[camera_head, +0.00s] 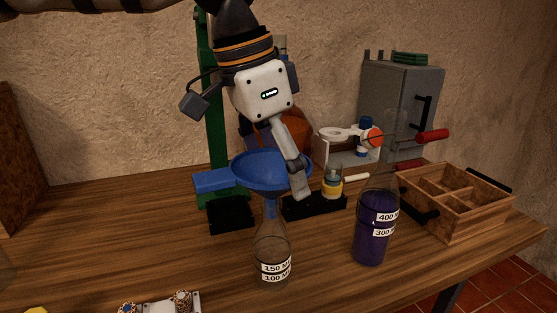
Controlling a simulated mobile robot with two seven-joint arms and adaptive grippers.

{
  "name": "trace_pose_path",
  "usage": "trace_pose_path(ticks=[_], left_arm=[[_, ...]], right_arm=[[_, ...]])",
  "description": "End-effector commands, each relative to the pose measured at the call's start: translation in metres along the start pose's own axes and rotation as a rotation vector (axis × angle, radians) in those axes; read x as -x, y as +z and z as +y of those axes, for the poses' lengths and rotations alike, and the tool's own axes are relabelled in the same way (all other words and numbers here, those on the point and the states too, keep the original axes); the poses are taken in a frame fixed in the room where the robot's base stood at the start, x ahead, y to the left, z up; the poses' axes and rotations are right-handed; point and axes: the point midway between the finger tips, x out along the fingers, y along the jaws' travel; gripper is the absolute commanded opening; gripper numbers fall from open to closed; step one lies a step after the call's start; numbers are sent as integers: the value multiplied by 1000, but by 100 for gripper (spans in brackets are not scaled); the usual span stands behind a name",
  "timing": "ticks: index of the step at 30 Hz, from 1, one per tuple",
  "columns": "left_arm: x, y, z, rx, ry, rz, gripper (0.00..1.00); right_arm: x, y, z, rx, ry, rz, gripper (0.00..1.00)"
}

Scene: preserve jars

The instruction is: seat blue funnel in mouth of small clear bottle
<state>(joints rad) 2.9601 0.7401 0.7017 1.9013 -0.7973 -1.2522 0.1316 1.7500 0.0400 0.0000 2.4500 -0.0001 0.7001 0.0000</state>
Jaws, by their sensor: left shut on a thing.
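The blue funnel (272,172) is upright in the middle of the view, its side handle pointing left. My left gripper (299,190) is shut on the funnel's right rim. The small clear bottle (271,255) stands on the table below it, with labels reading 150 and 100. The funnel's spout (270,208) is in line with the bottle's mouth. I cannot tell whether the spout tip is inside the neck or just in front of it. My right gripper is not in view.
A wooden divided box (455,215) is at the right, near the table edge. A green stand (215,120) and a grey cabinet (400,100) are behind. The table (110,235) left of the bottle is mostly clear.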

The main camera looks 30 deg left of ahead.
Motion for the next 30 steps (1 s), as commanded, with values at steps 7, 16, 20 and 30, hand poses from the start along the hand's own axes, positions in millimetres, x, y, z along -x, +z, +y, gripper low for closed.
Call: trace_pose_path(ticks=[7, 16, 20, 30], left_arm=[[-2, 0, 0, -1, 0, 1, 67], [-6, 1, 0, -1, -1, 1, 99], [-6, 1, 0, 0, -1, 1, 100], [8, 0, 0, 0, 0, 5, 100]], right_arm=[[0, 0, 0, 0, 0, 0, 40], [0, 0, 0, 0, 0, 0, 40], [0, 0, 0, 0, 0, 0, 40], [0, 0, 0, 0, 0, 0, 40]])
